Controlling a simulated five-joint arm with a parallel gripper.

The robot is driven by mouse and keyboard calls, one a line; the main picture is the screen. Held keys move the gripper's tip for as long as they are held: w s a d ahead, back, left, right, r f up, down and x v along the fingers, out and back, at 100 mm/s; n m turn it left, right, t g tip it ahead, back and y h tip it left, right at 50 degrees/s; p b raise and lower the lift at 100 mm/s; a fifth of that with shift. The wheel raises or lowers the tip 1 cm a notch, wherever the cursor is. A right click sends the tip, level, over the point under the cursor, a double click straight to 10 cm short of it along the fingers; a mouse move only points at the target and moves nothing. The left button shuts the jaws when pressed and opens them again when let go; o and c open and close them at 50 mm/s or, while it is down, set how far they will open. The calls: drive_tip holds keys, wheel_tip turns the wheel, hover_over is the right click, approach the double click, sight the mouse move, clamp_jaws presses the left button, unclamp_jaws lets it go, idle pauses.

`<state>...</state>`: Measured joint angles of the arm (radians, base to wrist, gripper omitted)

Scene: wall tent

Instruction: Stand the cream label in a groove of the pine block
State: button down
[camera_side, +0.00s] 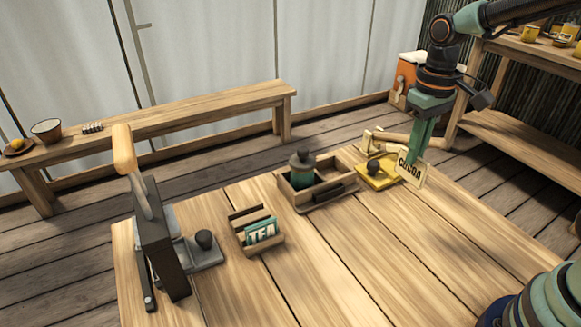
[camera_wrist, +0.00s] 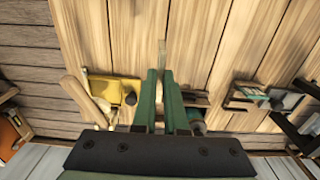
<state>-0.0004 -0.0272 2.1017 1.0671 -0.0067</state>
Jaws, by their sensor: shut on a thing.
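The cream label (camera_side: 411,168), lettered COCOA, is held upright and slightly tilted above the table's far right part. My gripper (camera_side: 412,158) is shut on it. In the wrist view the label (camera_wrist: 162,54) shows nearly edge-on between the tips of my green fingers (camera_wrist: 160,75). The pine block (camera_side: 270,247) sits on the table left of centre, well to the left of my gripper. A teal label (camera_side: 261,231) lettered TEA stands in its front part; a dark strip (camera_side: 246,211) lies along its back. The block also shows small at right in the wrist view (camera_wrist: 244,98).
Between label and block stands a wooden tray (camera_side: 328,199) with a lidded green jar (camera_side: 302,168). A dark upright press-like device (camera_side: 163,240) stands at left. The table's front is clear.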

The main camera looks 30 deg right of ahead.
drive_tip(key=w+a+r+n, duration=0.3)
drive_tip(key=w+a+n, duration=0.1)
drive_tip(key=w+n, duration=0.3)
drive_tip(key=w+a+r+n, duration=0.4)
drive_tip(key=w+n, duration=0.3)
drive_tip(key=n, duration=0.4)
drive_tip(key=shift+w, duration=0.4)
wheel_tip(320, 180, down, 20)
drive_tip(key=shift+r, duration=0.2)
drive_tip(key=shift+f, duration=0.2)
drive_tip(key=c, duration=1)
unclamp_jaws()
drive_tip(key=shift+o, duration=0.2)
